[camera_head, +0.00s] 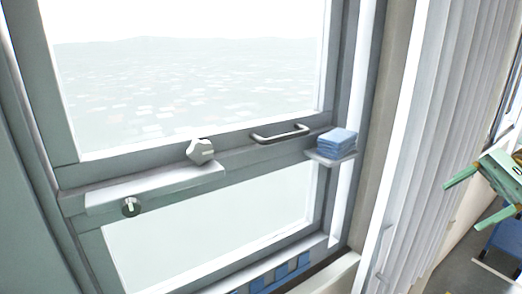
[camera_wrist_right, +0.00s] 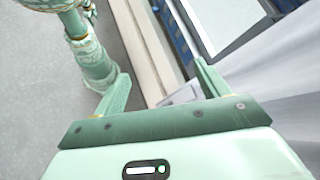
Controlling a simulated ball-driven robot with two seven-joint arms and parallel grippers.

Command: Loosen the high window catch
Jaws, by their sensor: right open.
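A window (camera_head: 190,75) fills the left and middle of the head view. On its middle rail stands a grey many-sided knob (camera_head: 200,151), and lower left of it is a small dark round knob (camera_head: 131,207) with a light bar. Which of them is the catch I cannot tell for sure. My right gripper (camera_head: 461,208) is open and empty at the far right, well apart from the window fittings. Its two green fingers also show in the wrist view (camera_wrist_right: 162,72). My left gripper is out of view.
Folded blue cloths (camera_head: 337,141) lie on a small shelf (camera_head: 330,159) at the rail's right end. Pale vertical blinds (camera_head: 430,130) hang between the window and my right gripper. Several blue pieces (camera_head: 282,273) line the lower sill.

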